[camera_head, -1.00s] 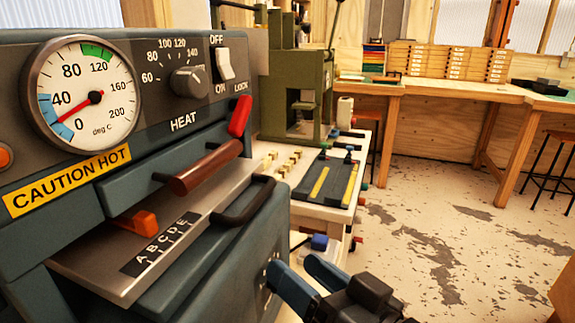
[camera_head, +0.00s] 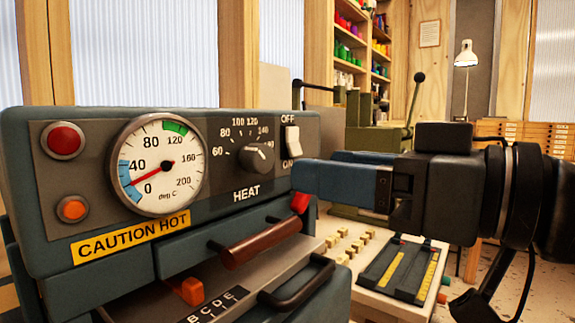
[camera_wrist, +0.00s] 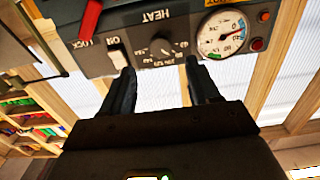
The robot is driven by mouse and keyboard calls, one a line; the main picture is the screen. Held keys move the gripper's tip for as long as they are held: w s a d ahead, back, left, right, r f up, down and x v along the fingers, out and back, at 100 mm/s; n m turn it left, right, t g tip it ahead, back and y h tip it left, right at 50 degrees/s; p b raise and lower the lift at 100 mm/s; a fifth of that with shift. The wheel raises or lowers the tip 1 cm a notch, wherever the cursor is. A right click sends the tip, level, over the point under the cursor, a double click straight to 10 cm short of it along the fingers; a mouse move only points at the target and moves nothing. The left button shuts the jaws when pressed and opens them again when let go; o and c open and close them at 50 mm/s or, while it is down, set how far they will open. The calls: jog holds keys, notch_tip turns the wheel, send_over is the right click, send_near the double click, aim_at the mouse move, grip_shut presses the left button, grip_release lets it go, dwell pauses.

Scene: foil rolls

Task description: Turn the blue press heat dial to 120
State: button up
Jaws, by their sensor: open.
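The blue press (camera_head: 60,240) stands at the left in the head view. Its heat dial (camera_head: 257,157) is a dark round knob on the front panel, inside a printed scale from 60 to 140. Its mark seems to point up and right, near 140, but is small. In the wrist view the dial (camera_wrist: 162,48) shows upside down, beyond and between the fingertips. My gripper (camera_head: 315,168) is open and empty, its blue fingers pointing left toward the panel, right of the dial and apart from it. It also shows in the wrist view (camera_wrist: 160,66).
A white rocker switch (camera_head: 293,140) is right of the dial. The temperature gauge (camera_head: 160,165) is left, its needle low. A red-tipped lever (camera_head: 300,203) and brown handle (camera_head: 260,238) stick out below. A white bench (camera_head: 340,240) with small parts stands right of the press.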

aim_at(266, 161)
jog(key=shift+x, duration=3.9)
jog(key=c, duration=1)
jog(key=shift+c, duration=0.2)
